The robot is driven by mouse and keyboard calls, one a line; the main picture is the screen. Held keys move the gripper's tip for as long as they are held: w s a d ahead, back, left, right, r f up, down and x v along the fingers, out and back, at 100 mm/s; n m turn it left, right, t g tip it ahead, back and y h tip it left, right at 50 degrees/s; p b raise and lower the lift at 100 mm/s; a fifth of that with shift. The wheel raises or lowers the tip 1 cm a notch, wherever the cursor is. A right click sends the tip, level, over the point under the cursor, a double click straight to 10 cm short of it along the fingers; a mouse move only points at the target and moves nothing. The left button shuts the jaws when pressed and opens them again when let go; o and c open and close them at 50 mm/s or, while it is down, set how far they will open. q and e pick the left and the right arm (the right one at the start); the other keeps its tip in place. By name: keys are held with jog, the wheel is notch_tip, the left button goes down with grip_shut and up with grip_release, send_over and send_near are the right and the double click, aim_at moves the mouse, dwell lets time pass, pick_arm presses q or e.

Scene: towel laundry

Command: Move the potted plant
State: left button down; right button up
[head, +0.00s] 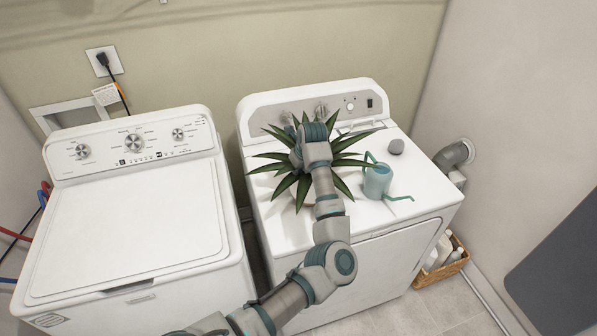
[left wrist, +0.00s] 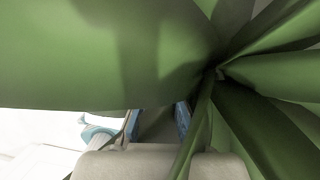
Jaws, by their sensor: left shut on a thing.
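The potted plant (head: 345,162), with long spiky dark green leaves, is on top of the right-hand white machine (head: 408,196). My left arm reaches over it from below, and my left gripper (left wrist: 157,118) is among the leaves. It is shut on the plant; leaves hide the exact grip point. In the left wrist view, broad green leaves (left wrist: 100,50) fill most of the picture, close to the fingers. The pot is mostly hidden under leaves and my arm, so I cannot tell whether it is lifted. My right gripper is not in view.
The left-hand white machine (head: 125,230) has a clear top. A wicker basket (head: 441,268) with bottles sits on the floor at right.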

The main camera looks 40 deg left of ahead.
pick_arm(q)
jog(key=c, duration=1.2)
grip_release()
jog(key=shift+c, duration=0.2)
jog(key=v, duration=1.2)
